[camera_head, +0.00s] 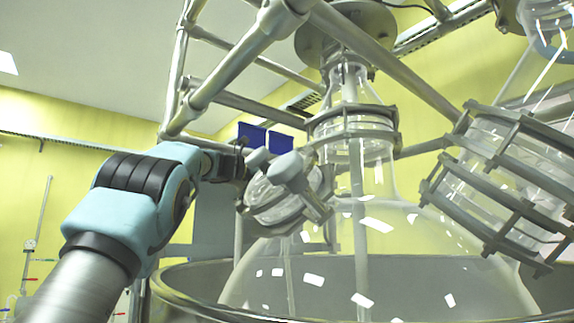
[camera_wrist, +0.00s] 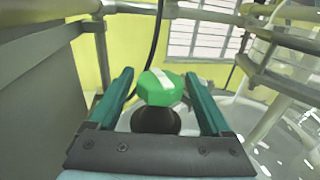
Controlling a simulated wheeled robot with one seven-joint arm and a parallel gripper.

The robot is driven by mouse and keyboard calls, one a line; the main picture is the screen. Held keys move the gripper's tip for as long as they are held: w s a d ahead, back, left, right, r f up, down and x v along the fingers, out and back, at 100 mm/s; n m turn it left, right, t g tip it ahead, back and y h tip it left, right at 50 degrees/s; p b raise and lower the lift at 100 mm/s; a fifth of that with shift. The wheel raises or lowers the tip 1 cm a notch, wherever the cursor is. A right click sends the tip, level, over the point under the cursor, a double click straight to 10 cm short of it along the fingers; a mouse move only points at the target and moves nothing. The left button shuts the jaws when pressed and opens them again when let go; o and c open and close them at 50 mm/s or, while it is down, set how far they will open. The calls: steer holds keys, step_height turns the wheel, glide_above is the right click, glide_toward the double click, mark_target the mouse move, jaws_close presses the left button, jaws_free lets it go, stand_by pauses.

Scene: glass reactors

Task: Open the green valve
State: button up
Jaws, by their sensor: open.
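The green valve (camera_wrist: 158,88) shows in the wrist view as a faceted green knob with a pale stripe across its top, on a dark round stem (camera_wrist: 155,121). My gripper (camera_wrist: 160,76) is open, with one teal finger on each side of the knob. Gaps show between the knob and both fingers, so neither appears to touch it. In the head view my arm reaches from the lower left toward the reactor frame. I cannot make out the green knob there, and the fingertips are not clear.
A large glass reactor vessel (camera_head: 385,260) sits in a metal bowl (camera_head: 190,292) right of my arm. Metal frame tubes (camera_head: 240,70) cross above my wrist. Clamped glass flanges (camera_head: 275,200) stand close to my arm's end. A dark cable (camera_wrist: 156,40) hangs behind the knob.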

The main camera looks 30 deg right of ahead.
steer(key=shift+r+m+g+y+p, duration=0.15)
steer(key=shift+m+g+p, duration=0.45)
steer(key=shift+g+p, duration=0.45)
steer(key=shift+r+m+g+y+p, duration=0.15)
steer(key=shift+m+g+p, duration=0.45)
steer(key=shift+g+p, duration=0.4)
steer(key=shift+f+p, duration=0.3)
steer(key=shift+p, duration=0.05)
steer(key=shift+c, duration=0.4)
steer(key=c, duration=1)
steer(key=shift+f+b, duration=0.15)
steer(key=shift+b, duration=0.35)
steer(key=shift+c, duration=0.2)
steer(key=shift+b, duration=0.45)
steer(key=shift+s+n+t+b, duration=0.1)
steer(key=shift+n+t+b, duration=0.4)
steer(key=shift+t+b, duration=0.6)
